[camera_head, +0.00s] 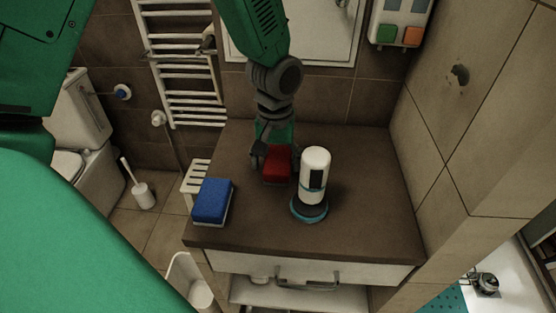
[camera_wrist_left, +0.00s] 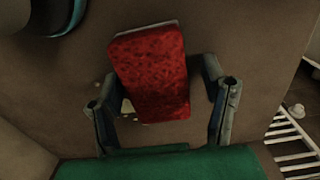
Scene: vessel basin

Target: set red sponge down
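The red sponge (camera_head: 277,168) is at the back middle of the dark brown countertop (camera_head: 330,237), just left of the white bottle-like vessel. It also shows in the left wrist view (camera_wrist_left: 152,75), red face toward the camera, with a pale layer at its edge. My left gripper (camera_head: 276,157) points down over the sponge. In the left wrist view, its two fingers stand spread on either side of the sponge, with gaps between them and it. Whether the sponge's underside rests fully on the counter is hidden. My right gripper is not in view.
A white cylindrical vessel (camera_head: 314,176) with a blue base ring stands close right of the sponge. A blue sponge (camera_head: 212,201) lies at the counter's left edge. The counter's front middle and right side are clear. A tiled wall (camera_head: 465,110) bounds the right.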

